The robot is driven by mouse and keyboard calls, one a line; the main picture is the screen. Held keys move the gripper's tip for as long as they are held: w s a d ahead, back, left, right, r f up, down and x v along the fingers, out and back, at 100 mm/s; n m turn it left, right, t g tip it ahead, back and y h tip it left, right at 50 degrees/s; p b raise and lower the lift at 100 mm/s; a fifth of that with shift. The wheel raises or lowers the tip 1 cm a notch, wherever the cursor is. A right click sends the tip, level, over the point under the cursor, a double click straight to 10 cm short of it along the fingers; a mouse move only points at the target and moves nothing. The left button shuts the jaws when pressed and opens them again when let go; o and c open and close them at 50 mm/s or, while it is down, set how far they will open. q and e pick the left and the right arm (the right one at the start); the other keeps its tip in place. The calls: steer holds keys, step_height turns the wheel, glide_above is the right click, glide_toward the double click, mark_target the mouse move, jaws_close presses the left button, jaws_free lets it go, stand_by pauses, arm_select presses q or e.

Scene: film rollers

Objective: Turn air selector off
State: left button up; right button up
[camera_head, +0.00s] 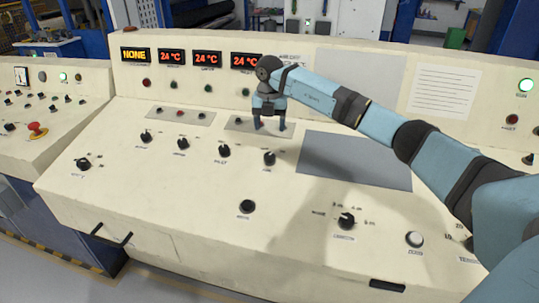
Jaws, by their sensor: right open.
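My right gripper (269,126) reaches in from the right over a cream control console (180,228). It is open, its two fingers pointing down at the grey plate behind a black rotary knob (269,158). Nothing shows between the fingers. More black rotary knobs stand to the left: one (224,150), another (182,143) and one (145,137). A multi-position selector knob (346,221) sits nearer the front right. The labels are too small to tell which knob is the air selector. Part of the back panel and its lettering is hidden behind my right arm. My left gripper is not in view.
A display reading NONE (136,55) and several red 24 °C displays line the back panel. A flat grey panel (355,161) lies right of the gripper. A second console with a red emergency button (37,130) stands at left. A black button (247,206) sits near the front.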

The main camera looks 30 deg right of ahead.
mark_target(269, 154)
step_height(269, 154, down, 12)
steer(key=shift+a+r, duration=0.1)
steer(key=shift+r, duration=0.15)
steer(key=shift+c, duration=0.5)
steer(key=c, duration=0.8)
steer(key=shift+c, duration=0.2)
steer(key=shift+n, duration=0.4)
steer(key=n+h, duration=0.1)
steer(key=n, duration=0.4)
steer(key=shift+w+r+g, duration=0.1)
steer(key=shift+g, duration=0.3)
steer(key=n+h, duration=0.1)
steer(key=n, duration=0.4)
steer(key=shift+a+n, duration=0.1)
steer(key=shift+n, duration=0.3)
